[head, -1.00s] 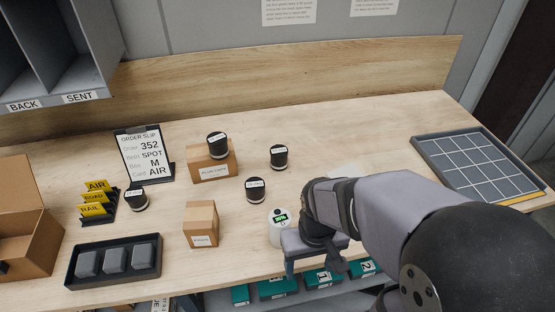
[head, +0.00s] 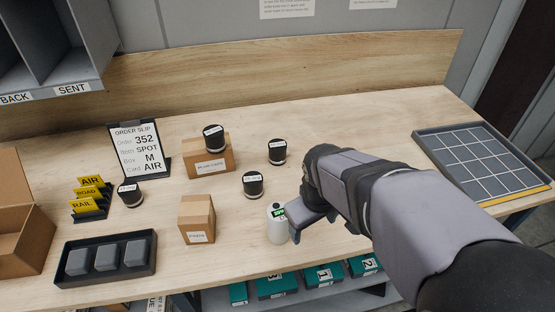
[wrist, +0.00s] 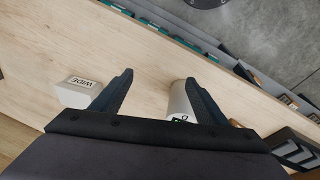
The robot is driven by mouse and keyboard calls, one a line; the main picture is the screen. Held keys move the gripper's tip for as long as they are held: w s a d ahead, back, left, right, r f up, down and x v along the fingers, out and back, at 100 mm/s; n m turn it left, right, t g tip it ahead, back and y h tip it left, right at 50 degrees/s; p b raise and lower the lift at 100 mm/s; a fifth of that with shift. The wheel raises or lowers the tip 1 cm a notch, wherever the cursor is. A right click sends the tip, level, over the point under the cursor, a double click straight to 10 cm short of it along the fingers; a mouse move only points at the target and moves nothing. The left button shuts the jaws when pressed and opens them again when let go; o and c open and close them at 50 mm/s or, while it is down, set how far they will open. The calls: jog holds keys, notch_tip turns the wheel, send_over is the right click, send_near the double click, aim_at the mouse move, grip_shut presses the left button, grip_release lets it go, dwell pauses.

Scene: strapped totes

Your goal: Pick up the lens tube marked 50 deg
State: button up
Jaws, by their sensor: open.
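Several short black lens tubes with white labels show in the head view. One tube (head: 214,138) stands on a cardboard box, one (head: 277,153) stands right of that box, one (head: 253,186) stands nearer the front, and one (head: 130,194) stands at the left by the yellow cards. Their labels are too small to read, so I cannot tell which is marked 50 deg. My gripper (head: 308,222) is open beside a white cylinder with a green display (head: 277,228), right of the front tube. In the wrist view my gripper (wrist: 160,88) has the white cylinder (wrist: 180,98) close to its right finger.
A pale block marked WIDE (wrist: 74,92) lies left of the fingers in the wrist view. A small carton (head: 197,218), a dark tray with grey blocks (head: 110,276) and an order slip stand (head: 138,148) occupy the left. A gridded tray (head: 480,165) is at right.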

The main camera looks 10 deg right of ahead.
jog(key=w+d+f+n+t+b, duration=0.1)
jog(key=w+n+b, duration=0.1)
jog(key=w, duration=0.1)
jog(key=w+d+n+t+b, duration=0.1)
jog(key=w+n+b, duration=0.1)
jog(key=w, duration=0.2)
jog(key=w+d+f+n+t+h+b, duration=0.1)
jog(key=w+b, duration=0.1)
jog(key=w, duration=0.1)
jog(key=shift+w+d+f+n+t, duration=0.25)
jog(key=shift+d+f+n+t, duration=0.1)
jog(key=shift+n+t, duration=0.05)
jog(key=w+d+r+n+t+b, duration=0.1)
jog(key=w+d+n+t+b, duration=0.1)
jog(key=w+n+t+b, duration=0.5)
notch_tip(320, 180, up, 3)
jog(key=n+t+y+b, duration=0.4)
jog(key=n+y+b, duration=0.2)
jog(key=n+b, duration=1.35)
send_over(278, 153)
jog(key=d+p, duration=0.2)
jog(key=p, duration=0.2)
jog(key=n, duration=0.3)
jog(key=f, duration=0.5)
jog(key=shift+s+a+f+p, duration=0.15)
jog(key=shift+a+f+p, duration=0.05)
jog(key=shift+f+p, duration=0.15)
jog(key=shift+p+x, duration=0.75)
jog(key=shift+x, duration=2.9)
jog(key=shift+a+f, duration=0.15)
